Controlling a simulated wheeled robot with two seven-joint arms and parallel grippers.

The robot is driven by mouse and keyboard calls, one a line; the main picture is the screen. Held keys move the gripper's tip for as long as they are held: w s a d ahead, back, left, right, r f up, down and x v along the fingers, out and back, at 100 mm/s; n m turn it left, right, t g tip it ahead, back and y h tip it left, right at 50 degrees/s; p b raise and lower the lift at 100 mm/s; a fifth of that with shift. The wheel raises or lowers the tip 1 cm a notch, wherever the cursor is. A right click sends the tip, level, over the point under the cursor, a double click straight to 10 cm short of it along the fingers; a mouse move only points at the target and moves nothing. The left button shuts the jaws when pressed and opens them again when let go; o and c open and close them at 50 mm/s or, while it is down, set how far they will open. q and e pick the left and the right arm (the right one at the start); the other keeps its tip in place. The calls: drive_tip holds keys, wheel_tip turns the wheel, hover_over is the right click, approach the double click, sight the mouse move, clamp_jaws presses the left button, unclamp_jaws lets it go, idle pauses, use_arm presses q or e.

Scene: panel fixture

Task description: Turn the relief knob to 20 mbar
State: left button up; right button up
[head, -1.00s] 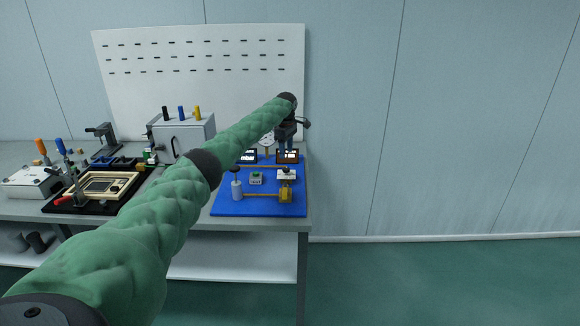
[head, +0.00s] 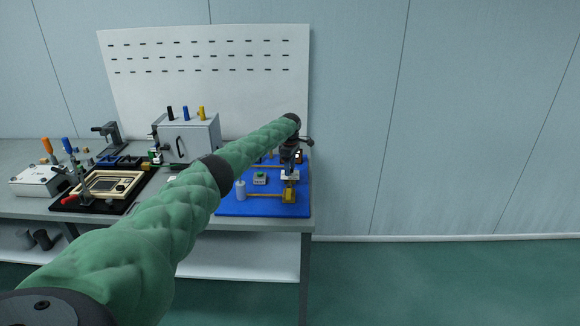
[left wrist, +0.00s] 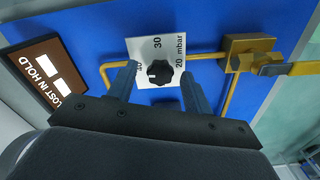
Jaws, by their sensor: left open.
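The relief knob (left wrist: 159,72) is a black round knob on a white dial plate (left wrist: 146,47) marked 30 at the top and 20 mbar at the right. A third label at the left is partly hidden. The knob's white mark points left, away from the 20. My left gripper (left wrist: 158,75) is open, with one finger on each side of the knob; I cannot tell whether they touch it. In the head view my left gripper (head: 290,163) is over the white plate (head: 290,176) on the blue board (head: 255,208), and it hides the knob. My right gripper is not in view.
A brass block (left wrist: 248,52) with a yellow handle and pipes is close right of the dial. A brown "LOST IN HOLD" display (left wrist: 45,73) is at the left. A grey cylinder (head: 240,190) and a green-buttoned box (head: 260,178) stand on the board.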

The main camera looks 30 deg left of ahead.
use_arm(q)
drive_tip(key=c, duration=1)
drive_tip(key=shift+o, duration=0.2)
